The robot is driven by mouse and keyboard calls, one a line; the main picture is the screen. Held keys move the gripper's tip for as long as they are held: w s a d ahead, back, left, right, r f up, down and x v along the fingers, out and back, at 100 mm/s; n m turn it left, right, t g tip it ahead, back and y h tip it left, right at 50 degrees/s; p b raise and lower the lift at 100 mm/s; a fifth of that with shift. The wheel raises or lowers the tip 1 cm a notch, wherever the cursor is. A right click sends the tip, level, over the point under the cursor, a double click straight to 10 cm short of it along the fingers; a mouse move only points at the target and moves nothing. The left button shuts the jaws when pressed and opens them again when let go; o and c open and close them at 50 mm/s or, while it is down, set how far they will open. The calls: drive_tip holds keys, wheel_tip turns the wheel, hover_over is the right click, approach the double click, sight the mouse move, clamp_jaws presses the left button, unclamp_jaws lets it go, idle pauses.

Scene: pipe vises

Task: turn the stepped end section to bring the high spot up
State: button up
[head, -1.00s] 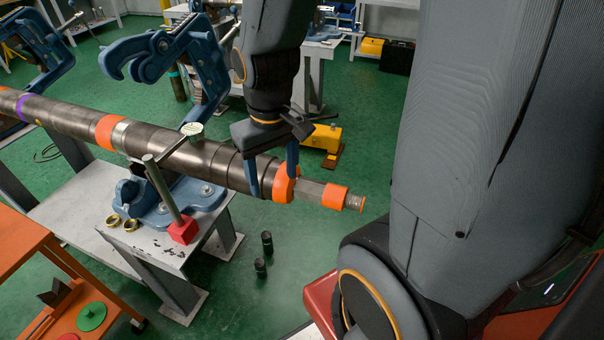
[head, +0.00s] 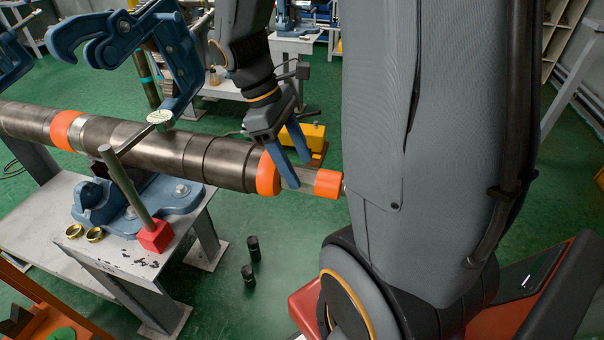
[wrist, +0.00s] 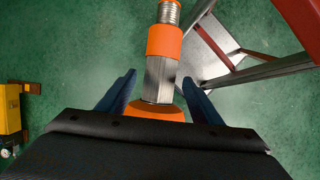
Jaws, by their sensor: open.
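The long dark metal pipe (head: 228,160) lies across the blue pipe vise (head: 160,198). Its stepped end section has an orange collar (head: 268,175), a thinner grey flat-sided length (head: 291,177) and an orange band (head: 328,184). In the wrist view the flat-sided length (wrist: 159,80) runs up to an orange band (wrist: 164,41) and a threaded tip (wrist: 168,12). My gripper (head: 295,168) points down at the thin length just beyond the orange collar. Its blue fingers are open, one on each side in the wrist view (wrist: 159,92), with gaps visible. The threaded tip is hidden by my arm in the head view.
The vise's upper hook (head: 130,35) stands swung open. A rod with a red block (head: 155,235) and two brass rings (head: 84,233) are on the grey bench (head: 130,262). Black cylinders (head: 249,272) stand on the floor. A yellow box (head: 305,135) is behind my gripper.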

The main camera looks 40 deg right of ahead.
sight(300, 169)
drive_tip(key=shift+x, duration=1.7)
drive_tip(key=c, duration=1.1)
drive_tip(key=shift+o, duration=0.2)
